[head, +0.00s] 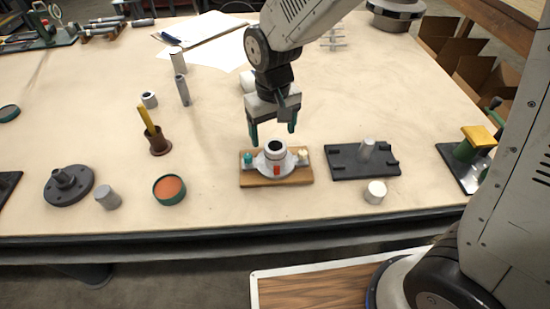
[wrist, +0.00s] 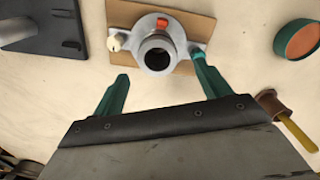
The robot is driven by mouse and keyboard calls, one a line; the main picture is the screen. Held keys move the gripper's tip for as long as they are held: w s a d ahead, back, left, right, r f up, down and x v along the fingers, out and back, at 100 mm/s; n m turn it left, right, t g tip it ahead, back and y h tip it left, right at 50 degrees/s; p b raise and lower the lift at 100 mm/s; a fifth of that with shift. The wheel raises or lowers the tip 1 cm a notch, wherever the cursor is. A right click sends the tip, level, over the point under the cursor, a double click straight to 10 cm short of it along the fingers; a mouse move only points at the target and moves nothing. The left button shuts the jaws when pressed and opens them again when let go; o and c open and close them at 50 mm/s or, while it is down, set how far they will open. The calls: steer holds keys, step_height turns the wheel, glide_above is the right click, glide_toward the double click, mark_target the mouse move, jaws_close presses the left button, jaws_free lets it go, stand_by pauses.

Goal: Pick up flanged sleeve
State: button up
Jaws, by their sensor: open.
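The grey flanged sleeve (head: 275,150) stands upright, its dark round bore facing up, on a small wooden board (head: 262,182). A light grey two-eared base surrounds its foot; I cannot tell whether that base is part of the sleeve. In the wrist view the sleeve (wrist: 158,51) is at the top middle, seen from above. My gripper (head: 272,130) is open and empty, with its teal fingers pointing down above and just behind the sleeve. In the wrist view the fingertips (wrist: 161,68) lie either side of the sleeve's near edge, apart from it.
A red tab (head: 277,171), a teal knob (head: 248,159) and a cream knob (head: 303,155) flank the sleeve. A dark plate with a post (head: 345,165) is right; an orange-filled teal dish (head: 169,188) is left. A brown pot (head: 159,147) holds a yellow handle. Bare table surrounds the board.

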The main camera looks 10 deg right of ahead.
mark_target(275, 146)
steer(key=f, duration=0.5)
steer(key=shift+s+d+f, duration=0.2)
jaws_close()
steer(key=shift+r, duration=0.2)
